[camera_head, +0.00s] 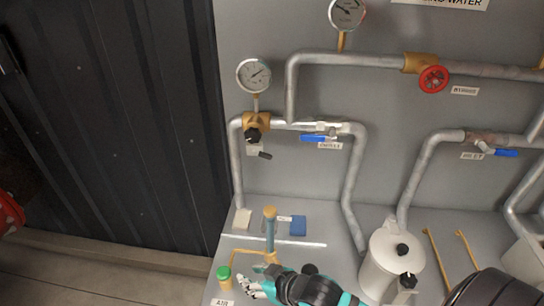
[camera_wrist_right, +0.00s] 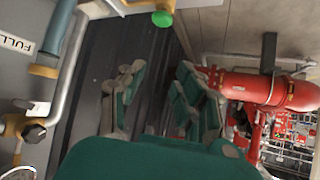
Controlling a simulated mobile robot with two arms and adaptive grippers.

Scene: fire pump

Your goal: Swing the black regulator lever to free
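The brass regulator (camera_head: 257,120) sits under a round gauge on the left pipe, with a black knob (camera_head: 253,135) on it. A short black lever (camera_head: 264,155) sticks out to the right from a pale block just below the knob. The black knob also shows in the wrist view (camera_wrist_right: 35,133), at the left edge; I cannot make out the lever clearly there. My right gripper (camera_head: 257,284) is low in the head view, well below the lever and apart from it. In the wrist view its fingers (camera_wrist_right: 160,95) are spread with nothing between them. My left gripper is not in view.
A blue-grey tube with a tan cap (camera_head: 270,232) and a green cap (camera_head: 224,272) stand near my right gripper. A blue-handled valve (camera_head: 318,137) is right of the regulator. A white canister (camera_head: 392,262) stands at right. Dark corrugated wall (camera_head: 110,120) lies left.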

